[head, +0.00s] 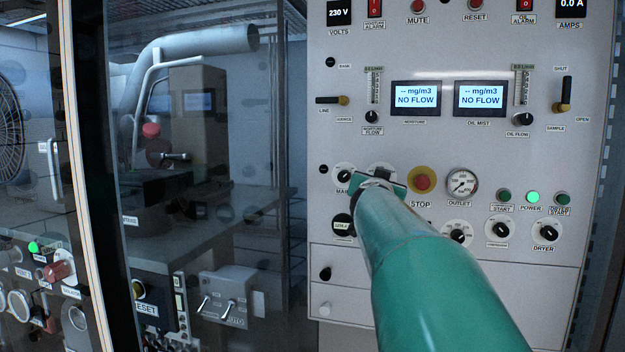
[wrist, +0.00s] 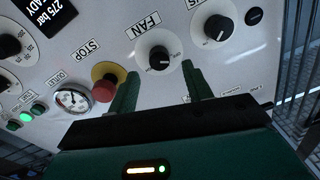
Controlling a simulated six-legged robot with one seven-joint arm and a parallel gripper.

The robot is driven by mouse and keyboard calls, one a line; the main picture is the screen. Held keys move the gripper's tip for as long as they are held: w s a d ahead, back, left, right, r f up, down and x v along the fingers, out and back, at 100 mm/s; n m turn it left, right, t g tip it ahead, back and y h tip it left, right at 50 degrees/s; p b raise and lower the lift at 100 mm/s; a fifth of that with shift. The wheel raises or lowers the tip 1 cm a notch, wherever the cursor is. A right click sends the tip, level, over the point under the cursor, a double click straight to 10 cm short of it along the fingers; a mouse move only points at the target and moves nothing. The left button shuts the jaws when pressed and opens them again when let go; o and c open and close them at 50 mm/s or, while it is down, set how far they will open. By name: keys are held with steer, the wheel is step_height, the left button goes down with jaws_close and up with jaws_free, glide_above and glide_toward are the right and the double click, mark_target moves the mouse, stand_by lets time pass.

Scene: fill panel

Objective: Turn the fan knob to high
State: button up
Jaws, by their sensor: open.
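The fan knob (wrist: 158,57) is a black knob on a round white dial under the FAN label in the wrist view. Its setting is too small to read. In the head view only the upper part of its dial (head: 380,167) shows, with my gripper in front. My gripper (head: 378,183) reaches up to the panel there. In the wrist view its two green fingers (wrist: 159,71) are open and apart, one toward each side of the knob, with nothing between them. I cannot tell whether the fingertips touch the panel.
The red stop button (wrist: 103,88) on its yellow base lies close beside the left finger in the wrist view. Another black knob (wrist: 218,28) is on the other side. The outlet gauge (head: 462,183) and a green lamp (head: 533,197) are farther right in the head view.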

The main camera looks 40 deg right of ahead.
steer(key=x, duration=0.4)
steer(key=shift+d, duration=0.45)
steer(key=shift+w+a+f, duration=0.1)
steer(key=shift+w+a, duration=0.05)
steer(key=shift+w, duration=0.35)
steer(key=c, duration=0.4)
steer(key=shift+s, duration=0.25)
steer(key=c, duration=0.6)
